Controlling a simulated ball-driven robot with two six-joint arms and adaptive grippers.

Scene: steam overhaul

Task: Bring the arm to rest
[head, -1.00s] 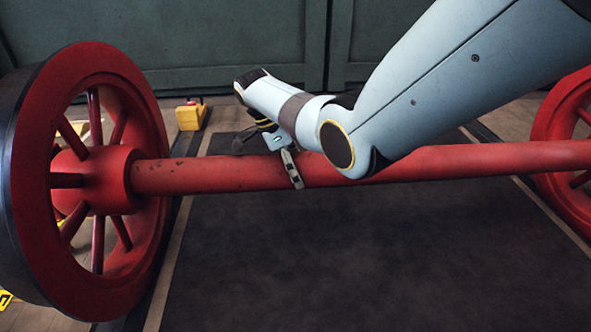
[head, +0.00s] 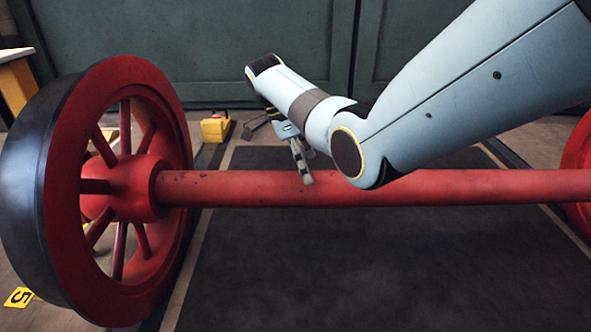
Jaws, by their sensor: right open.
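My right arm (head: 470,80) comes in from the upper right and bends at a yellow-ringed joint in front of the red axle. My right gripper (head: 277,158) is open and empty, its fingers spread apart. One pale finger overlaps the upper part of the axle (head: 430,188) in the picture; I cannot tell whether it touches. The other, dark finger points left above the axle. The forearm hides part of the gripper and of the axle. My left gripper is not in view.
A large red spoked wheel (head: 165,235) with a dark tread stands at left, another (head: 577,165) at the right edge. A dark mat (head: 360,265) lies below the axle.

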